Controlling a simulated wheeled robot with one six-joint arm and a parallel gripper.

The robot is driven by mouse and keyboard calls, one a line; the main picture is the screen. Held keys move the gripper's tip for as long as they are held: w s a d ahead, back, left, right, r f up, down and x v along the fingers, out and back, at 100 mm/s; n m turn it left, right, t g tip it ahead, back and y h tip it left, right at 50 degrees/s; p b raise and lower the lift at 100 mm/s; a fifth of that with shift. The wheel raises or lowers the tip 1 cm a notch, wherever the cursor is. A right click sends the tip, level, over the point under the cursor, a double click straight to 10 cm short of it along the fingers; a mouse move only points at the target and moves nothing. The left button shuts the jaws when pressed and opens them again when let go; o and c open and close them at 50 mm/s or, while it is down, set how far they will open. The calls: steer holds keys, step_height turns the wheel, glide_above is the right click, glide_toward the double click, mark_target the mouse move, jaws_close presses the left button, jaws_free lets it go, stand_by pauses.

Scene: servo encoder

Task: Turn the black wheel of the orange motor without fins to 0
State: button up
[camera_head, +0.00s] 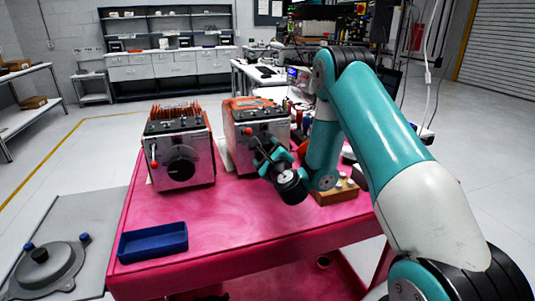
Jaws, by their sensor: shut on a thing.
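The orange motor without fins (240,108) stands at the back middle of the pink table, with a silver front and dark knobs on top. A red-tipped lever (248,131) shows on its front. My gripper (264,155) is at the front of this motor, shut on its black wheel. The wheel is mostly hidden behind my gripper and wrist, so its setting cannot be read. A second motor, with orange fins (176,110), stands to the left. Its own black wheel (180,165) is in plain view, apart from my gripper.
A blue tray (153,243) lies at the table's front left. A wooden block with pegs (337,194) and small bottles stand right of my wrist. The pink table (225,222) is clear at the front middle. A grey stand with a round fixture (50,268) is at the lower left.

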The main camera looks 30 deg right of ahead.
steer(key=shift+n, duration=0.3)
steer(key=n, duration=0.3)
steer(key=shift+a+n+p, duration=0.1)
steer(key=shift+n+p, duration=0.2)
steer(key=shift+p, duration=0.1)
steer(key=n+p, duration=0.1)
steer(key=n, duration=0.3)
steer(key=shift+n, duration=0.3)
steer(key=n+p, duration=0.2)
steer(key=n, duration=0.2)
steer(key=shift+a+f+n, duration=0.1)
steer(key=shift+n, duration=0.2)
steer(key=shift+f+n+p, duration=0.15)
steer(key=shift+n+p, duration=0.55)
steer(key=shift+n, duration=1.1)
steer(key=shift+f, duration=0.1)
steer(key=o, duration=0.9)
